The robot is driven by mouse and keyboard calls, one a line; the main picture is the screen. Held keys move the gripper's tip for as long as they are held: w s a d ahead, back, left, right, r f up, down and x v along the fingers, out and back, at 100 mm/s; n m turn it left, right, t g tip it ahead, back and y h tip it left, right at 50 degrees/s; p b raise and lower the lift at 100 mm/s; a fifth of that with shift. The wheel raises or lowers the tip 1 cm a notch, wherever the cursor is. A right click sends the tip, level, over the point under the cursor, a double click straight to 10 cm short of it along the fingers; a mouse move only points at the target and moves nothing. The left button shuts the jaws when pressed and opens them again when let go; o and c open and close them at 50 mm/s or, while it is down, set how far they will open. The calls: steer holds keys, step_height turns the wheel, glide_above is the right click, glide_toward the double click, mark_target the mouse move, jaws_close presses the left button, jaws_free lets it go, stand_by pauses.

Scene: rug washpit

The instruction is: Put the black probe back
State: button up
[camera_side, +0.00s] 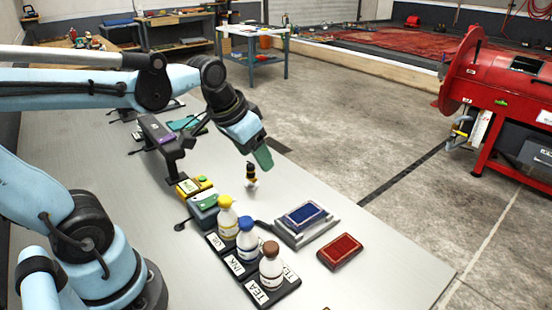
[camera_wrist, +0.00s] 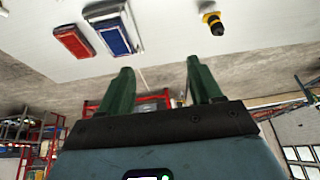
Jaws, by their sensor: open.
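A small upright piece with a black top, a yellow-orange band and a pale lower end (camera_side: 251,175) stands on the grey bench. It also shows near the top of the wrist view (camera_wrist: 212,20), with its black and yellow parts. It may be the black probe, but I cannot be sure. My gripper (camera_side: 262,158) is above and beside it, apart from it. In the wrist view, the green fingers of my gripper (camera_wrist: 160,72) are spread with nothing between them. A green-topped meter box (camera_side: 203,200) and a yellow box (camera_side: 190,186) sit left of the piece.
Bottles with yellow (camera_side: 227,217), blue (camera_side: 247,240) and brown (camera_side: 271,266) caps stand in a labelled black rack. A blue pad (camera_side: 305,215) lies on a grey device, with a red pad (camera_side: 340,250) beside it. A dark stand (camera_side: 165,145) rises at the left.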

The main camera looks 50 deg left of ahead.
steer(key=s+d+f+t, duration=0.2)
steer(key=s+d, duration=0.1)
steer(key=shift+d+h, duration=0.25)
steer(key=shift+h, duration=0.05)
stand_by(1.2)
